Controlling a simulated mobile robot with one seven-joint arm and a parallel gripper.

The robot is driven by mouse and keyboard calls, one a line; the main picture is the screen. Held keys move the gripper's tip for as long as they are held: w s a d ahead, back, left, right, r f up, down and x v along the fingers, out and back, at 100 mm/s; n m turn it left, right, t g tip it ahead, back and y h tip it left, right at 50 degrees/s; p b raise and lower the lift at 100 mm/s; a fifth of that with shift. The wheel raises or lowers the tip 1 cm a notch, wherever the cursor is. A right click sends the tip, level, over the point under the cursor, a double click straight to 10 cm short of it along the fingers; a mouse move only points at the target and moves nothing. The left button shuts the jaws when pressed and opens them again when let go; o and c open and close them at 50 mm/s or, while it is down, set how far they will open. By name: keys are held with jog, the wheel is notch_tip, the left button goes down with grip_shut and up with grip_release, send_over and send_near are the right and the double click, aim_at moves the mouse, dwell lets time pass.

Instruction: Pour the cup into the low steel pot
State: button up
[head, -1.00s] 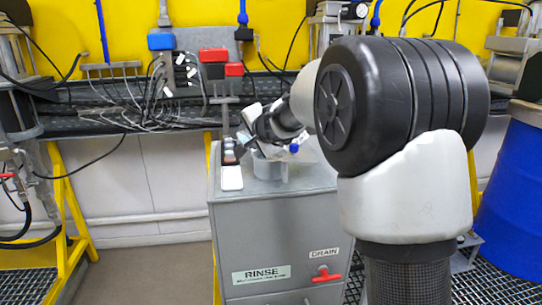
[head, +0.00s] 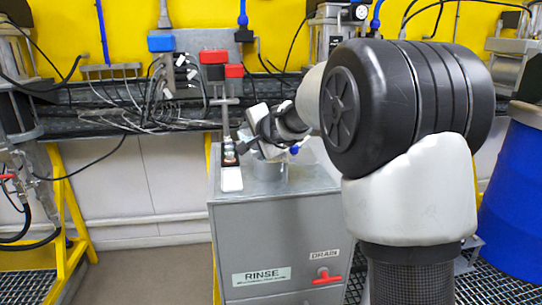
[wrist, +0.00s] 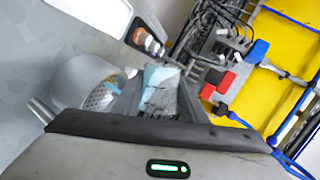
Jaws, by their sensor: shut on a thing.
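My gripper (head: 248,143) hangs low over the grey steel cabinet in the head view, seen edge-on beside the arm. It is shut on the cup, whose outline is mostly hidden in the head view. The low steel pot (head: 270,170) stands on the cabinet top, directly under and beside the gripper. In the wrist view a rounded grey vessel (wrist: 85,72) with a perforated patch lies left of the fingers; I cannot tell whether it is the pot or the cup. A dark and light-blue patch shows between the fingers (wrist: 165,95). No pouring stream can be made out.
The cabinet (head: 265,240) carries a RINSE label and a red drain handle (head: 327,276). A hose rack (head: 110,120) is behind; a blue drum (head: 515,200) is right.

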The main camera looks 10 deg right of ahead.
jog(key=shift+r, duration=0.1)
dwell(0.4)
jog(key=shift+d+r+m+y+b, duration=0.25)
jog(key=shift+d+m+y+b, duration=0.5)
jog(key=shift+m+b, duration=0.1)
dwell(0.5)
jog(key=shift+d+r+m+t+y+b, duration=0.15)
jog(key=shift+r+m+t+y+b, duration=0.25)
jog(key=shift+b, duration=0.85)
dwell(0.3)
